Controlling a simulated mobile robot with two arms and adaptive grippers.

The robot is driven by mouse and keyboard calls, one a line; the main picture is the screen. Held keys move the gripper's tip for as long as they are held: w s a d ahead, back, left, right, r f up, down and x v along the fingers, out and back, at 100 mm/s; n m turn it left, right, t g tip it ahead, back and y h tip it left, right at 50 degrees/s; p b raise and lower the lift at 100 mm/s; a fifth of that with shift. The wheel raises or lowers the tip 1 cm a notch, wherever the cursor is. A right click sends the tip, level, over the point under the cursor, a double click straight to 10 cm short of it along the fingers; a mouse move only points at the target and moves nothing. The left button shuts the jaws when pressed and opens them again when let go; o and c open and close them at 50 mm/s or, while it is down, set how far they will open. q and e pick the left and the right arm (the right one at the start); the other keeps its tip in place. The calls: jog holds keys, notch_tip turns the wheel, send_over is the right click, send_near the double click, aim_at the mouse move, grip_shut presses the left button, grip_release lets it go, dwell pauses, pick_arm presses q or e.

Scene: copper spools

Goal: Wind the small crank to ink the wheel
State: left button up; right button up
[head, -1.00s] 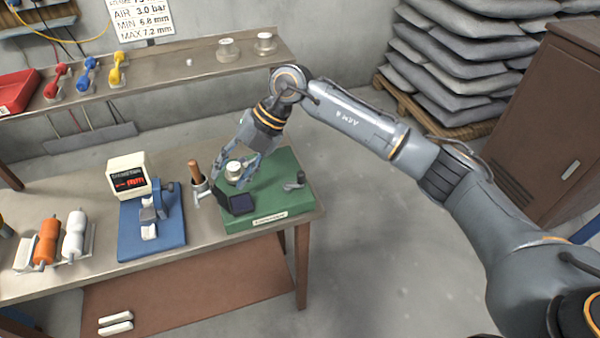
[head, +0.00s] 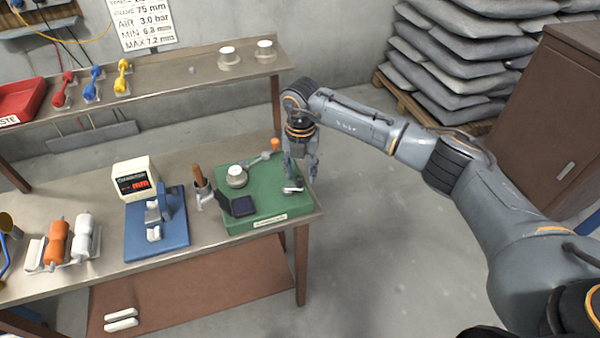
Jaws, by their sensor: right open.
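The green base (head: 275,205) stands at the right end of the workbench. On it are a round grey piece with a white top (head: 236,174), a lever with an orange knob (head: 275,145) and a dark square pad (head: 242,206). The small crank (head: 293,189) is at the right side of the base. My right gripper (head: 301,179) is open and points down at the small crank, with its fingers close around or beside it. I cannot tell whether they touch it. Which part is the inked wheel is unclear. My left gripper is out of view.
Left of the base are a wooden-handled tool in a holder (head: 199,180), a blue stand (head: 172,235) and a gauge display (head: 135,180). Orange (head: 56,240) and white (head: 83,235) rollers lie farther left. A raised shelf (head: 190,75) runs behind.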

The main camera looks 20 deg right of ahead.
aim_at(300, 176)
jog(key=shift+f, duration=1.5)
jog(key=shift+c, duration=0.5)
jog(key=shift+a, duration=0.1)
grip_shut()
